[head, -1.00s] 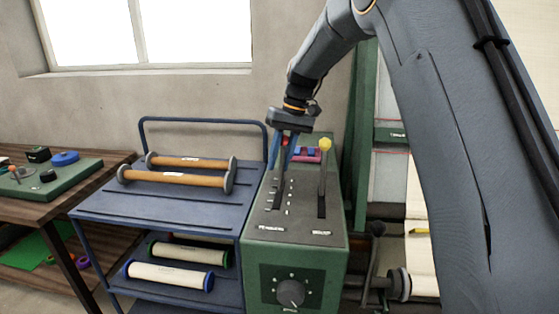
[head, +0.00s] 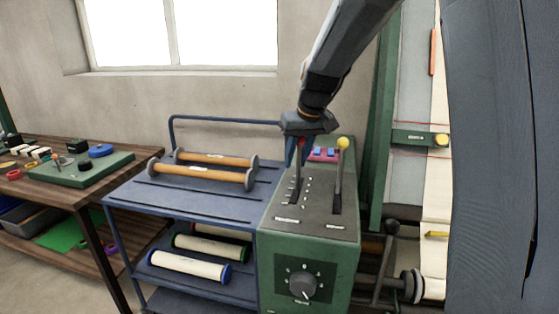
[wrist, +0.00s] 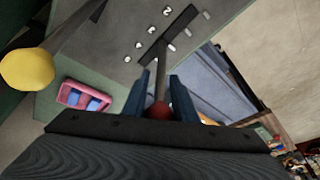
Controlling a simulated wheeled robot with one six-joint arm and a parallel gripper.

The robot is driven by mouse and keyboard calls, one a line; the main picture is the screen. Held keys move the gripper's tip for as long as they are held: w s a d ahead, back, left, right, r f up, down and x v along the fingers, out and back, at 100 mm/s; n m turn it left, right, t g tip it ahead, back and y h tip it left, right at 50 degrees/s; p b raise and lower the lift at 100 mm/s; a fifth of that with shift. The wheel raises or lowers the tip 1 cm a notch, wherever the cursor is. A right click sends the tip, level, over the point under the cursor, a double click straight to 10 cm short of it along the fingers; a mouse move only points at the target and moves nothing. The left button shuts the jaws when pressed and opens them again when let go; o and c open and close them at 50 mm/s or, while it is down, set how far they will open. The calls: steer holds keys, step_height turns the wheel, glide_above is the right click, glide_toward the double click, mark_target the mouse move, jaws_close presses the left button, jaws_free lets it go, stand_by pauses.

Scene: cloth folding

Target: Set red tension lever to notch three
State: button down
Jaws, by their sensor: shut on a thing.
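The red tension lever stands in the left slot of the green control box (head: 310,262). Its red knob (wrist: 158,110) shows between my blue fingers in the wrist view. My gripper (head: 298,150) is shut on the knob from above. The lever's dark shaft (wrist: 161,68) runs from the knob into the slot. Pale notch marks (wrist: 168,11) line the slot, but the numbers are too small to read surely, so I cannot tell which notch the lever is in. My fingers hide most of the knob in the head view.
A second lever with a yellow knob (head: 343,143) stands close to the right. A pink tray with blue pieces (head: 324,154) lies behind. A dial (head: 302,286) is on the box front. A blue cart (head: 190,198) with rollers stands at left, beyond it a wooden table (head: 60,190).

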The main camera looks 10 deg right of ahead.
steer(key=shift+s+a+r, duration=0.2)
steer(key=shift+s, duration=0.2)
steer(key=c, duration=1.5)
jaws_free()
steer(key=shift+s, duration=0.1)
steer(key=shift+o, duration=0.2)
steer(key=shift+r, duration=0.1)
steer(key=a+b+v, duration=0.1)
steer(key=v, duration=0.6)
steer(key=shift+d+r, duration=0.25)
steer(key=shift+d, duration=0.3)
steer(key=shift+s, duration=0.1)
